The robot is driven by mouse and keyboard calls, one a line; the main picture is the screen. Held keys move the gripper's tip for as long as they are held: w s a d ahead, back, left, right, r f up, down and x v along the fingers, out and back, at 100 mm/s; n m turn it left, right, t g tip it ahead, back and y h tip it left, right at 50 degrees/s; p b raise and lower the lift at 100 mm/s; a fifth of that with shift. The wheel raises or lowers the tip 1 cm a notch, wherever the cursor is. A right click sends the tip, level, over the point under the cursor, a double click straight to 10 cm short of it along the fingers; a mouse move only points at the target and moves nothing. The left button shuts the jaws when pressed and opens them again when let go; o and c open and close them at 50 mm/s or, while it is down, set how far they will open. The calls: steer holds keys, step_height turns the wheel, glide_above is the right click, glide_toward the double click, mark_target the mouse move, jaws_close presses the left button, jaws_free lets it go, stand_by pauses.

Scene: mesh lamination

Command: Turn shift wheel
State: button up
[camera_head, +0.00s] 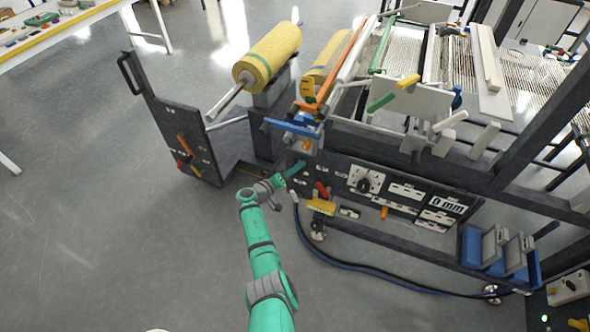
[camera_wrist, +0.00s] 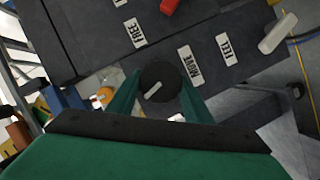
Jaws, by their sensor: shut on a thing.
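The shift wheel (camera_wrist: 158,72) is a round black knob with a pale pointer mark, on the dark panel in the wrist view. The mark lies slanted, from lower left to upper right. Labels reading FREE (camera_wrist: 135,33), MOVE (camera_wrist: 190,64) and FEEL (camera_wrist: 227,48) are near it. My gripper (camera_wrist: 160,88) has its two green fingers on either side of the wheel and is shut on it. In the head view my gripper (camera_head: 297,169) is at the left end of the machine's front panel, and the wheel is hidden there.
A red knob (camera_head: 321,189) and a yellow part (camera_head: 321,206) are just right of my gripper. A blue-black hose (camera_head: 345,264) hangs in front. Open floor (camera_head: 110,250) lies to the left.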

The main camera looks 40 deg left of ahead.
steer(key=shift+n+t, duration=0.3)
steer(key=shift+n, duration=0.6)
steer(key=shift+h, duration=0.3)
steer(key=o, duration=1.1)
steer(key=shift+c, duration=0.2)
steer(key=shift+s, duration=0.1)
steer(key=s+a+r, duration=0.1)
steer(key=s, duration=0.9)
steer(key=shift+s+a+r, duration=0.2)
steer(key=shift+s+a, duration=0.05)
